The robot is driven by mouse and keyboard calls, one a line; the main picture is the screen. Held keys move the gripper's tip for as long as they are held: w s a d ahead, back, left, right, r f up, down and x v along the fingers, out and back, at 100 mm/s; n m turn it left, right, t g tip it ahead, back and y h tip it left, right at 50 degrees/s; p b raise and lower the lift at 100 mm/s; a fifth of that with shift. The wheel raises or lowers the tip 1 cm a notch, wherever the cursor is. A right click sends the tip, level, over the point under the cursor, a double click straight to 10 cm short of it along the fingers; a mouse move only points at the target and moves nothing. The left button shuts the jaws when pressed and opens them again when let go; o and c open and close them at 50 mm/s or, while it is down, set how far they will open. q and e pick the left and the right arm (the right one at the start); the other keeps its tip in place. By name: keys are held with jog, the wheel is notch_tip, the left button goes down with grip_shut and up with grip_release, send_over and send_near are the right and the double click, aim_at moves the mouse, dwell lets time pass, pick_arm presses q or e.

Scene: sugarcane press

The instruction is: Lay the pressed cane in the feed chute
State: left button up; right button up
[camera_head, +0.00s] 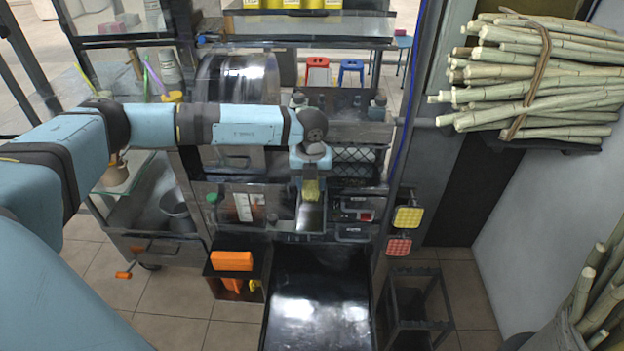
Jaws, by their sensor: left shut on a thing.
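My left arm reaches in from the left across the front of the press. My left gripper (311,178) points down at the middle of the machine and is shut on a yellowish piece, the pressed cane (311,190). Only a short part of the cane shows below the fingers. The feed chute (311,217), a narrow metal trough, lies directly below and in front of the cane. I cannot tell whether the cane touches the chute. My right gripper is not in view.
A bundle of cane (545,80) lies on a shelf at the upper right. A black-rimmed metal tray (318,305) extends below the chute. An orange box (232,261) sits left of it. A dark stand (415,305) stands right. More canes (600,295) stand at the lower right.

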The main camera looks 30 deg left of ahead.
pick_arm(q)
jog(key=shift+f+b, duration=1.6)
jog(key=shift+f, duration=1.2)
jog(key=o, duration=1.1)
jog(key=shift+c, duration=0.2)
notch_tip(320, 180, up, 14)
jog(key=shift+f, duration=0.1)
